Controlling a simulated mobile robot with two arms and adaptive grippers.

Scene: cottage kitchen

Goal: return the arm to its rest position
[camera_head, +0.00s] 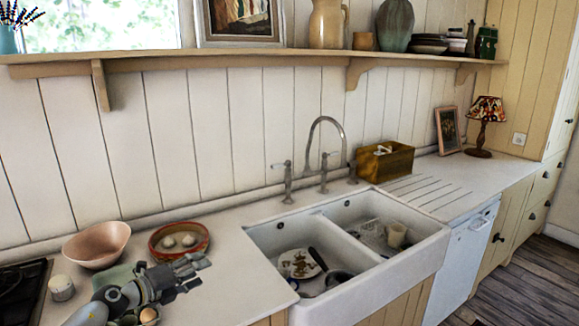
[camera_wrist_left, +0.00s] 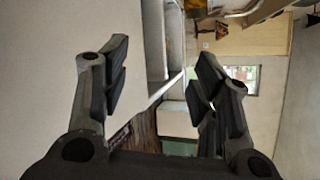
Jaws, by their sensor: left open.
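My left gripper (camera_head: 190,270) is at the lower left of the head view, above the pale counter (camera_head: 236,268) and just in front of a round red dish. Its fingers point right, toward the sink. In the left wrist view the two dark fingers (camera_wrist_left: 165,90) stand wide apart with nothing between them, so the gripper is open and empty. Part of my left arm (camera_head: 100,308) comes in from the bottom left and partly hides the things beneath it. My right gripper does not show in either view.
A pink bowl (camera_head: 97,246), a red dish (camera_head: 165,240) with pale round things, a small jar (camera_head: 61,288) and a greenish container (camera_head: 112,277) crowd the arm. The double sink (camera_head: 312,222) holds dishes. A tap (camera_head: 323,160) rises behind it. A shelf (camera_head: 230,60) runs above.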

